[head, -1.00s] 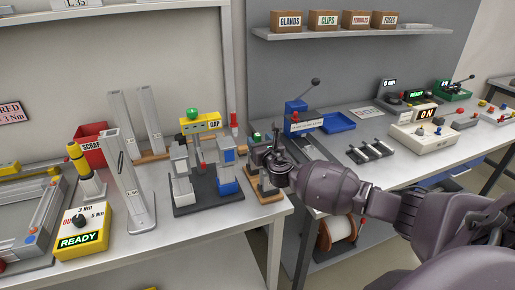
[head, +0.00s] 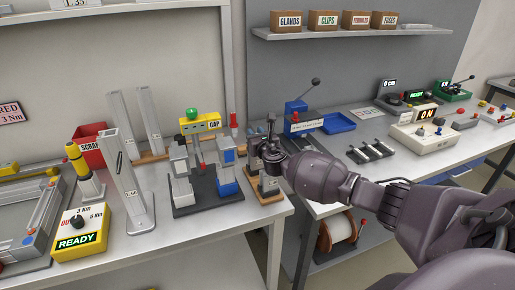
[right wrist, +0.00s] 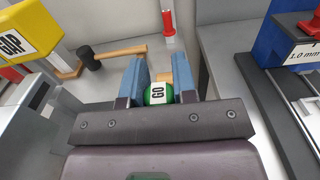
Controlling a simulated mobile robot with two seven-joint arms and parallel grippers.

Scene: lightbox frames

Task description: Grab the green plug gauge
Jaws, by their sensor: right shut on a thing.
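The green plug gauge (right wrist: 158,93), with a white band reading GO, sits between the two blue finger pads of my right gripper (right wrist: 160,82) in the right wrist view. The gripper is shut on it. In the head view my right gripper (head: 268,142) is over the grey stand on a wooden base (head: 266,196) at the right end of the left bench. The gauge is hidden there behind the gripper, and I cannot tell whether it is clear of the stand. My left gripper is not in view.
A gap separates the two benches.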

